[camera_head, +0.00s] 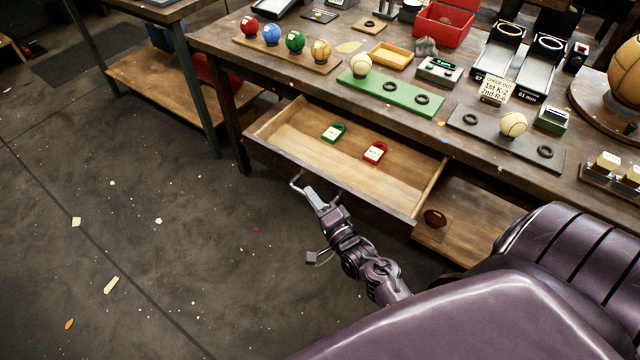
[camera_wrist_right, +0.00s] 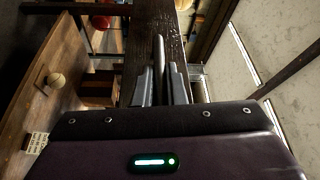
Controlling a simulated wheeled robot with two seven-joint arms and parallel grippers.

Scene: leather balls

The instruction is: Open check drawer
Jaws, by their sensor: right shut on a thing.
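The wooden drawer (camera_head: 400,186) under the workbench stands pulled well out, its inside open to view. A green tagged piece (camera_head: 334,132) and a red tagged piece (camera_head: 374,152) lie on its floor. My right gripper (camera_head: 314,191) is at the drawer's front face, shut on the grey metal handle (camera_head: 296,181). In the right wrist view, the handle bar (camera_wrist_right: 160,60) runs between the two fingers (camera_wrist_right: 162,88). The exact contact is partly hidden by the fingers. My left gripper is not in view.
The workbench top (camera_head: 225,40) carries colored balls on a wooden rack (camera_head: 285,55), a green board (camera_head: 390,92), a dark board (camera_head: 505,138), a check-out sign (camera_head: 496,90) and a red box (camera_head: 446,22). A lower shelf (camera_head: 465,225) lies beneath. The floor (camera_head: 150,250) at left is mostly clear, with small scraps.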

